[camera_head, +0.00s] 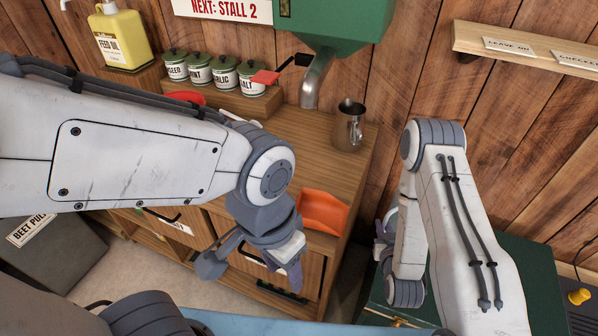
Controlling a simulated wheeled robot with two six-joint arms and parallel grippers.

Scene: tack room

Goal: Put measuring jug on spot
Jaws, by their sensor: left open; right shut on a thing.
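The metal measuring jug (349,127) stands upright on the wooden counter (318,163), near its right end. It is beside the grey spout (312,82) of the green dispenser (335,22), a little to its right. No marked spot can be made out. My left gripper (252,266) is open and empty, pointing down in front of the drawer fronts, well apart from the jug. My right gripper (384,240) is mostly hidden behind my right arm, below and right of the jug. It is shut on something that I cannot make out.
An orange-red scoop or tray (322,211) lies at the counter's front right. Several lidded canisters (225,75) stand on a wooden riser, with a yellow feed oil jug (121,37) further left. A green chest (517,262) is at right. A wall shelf (530,48) is above.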

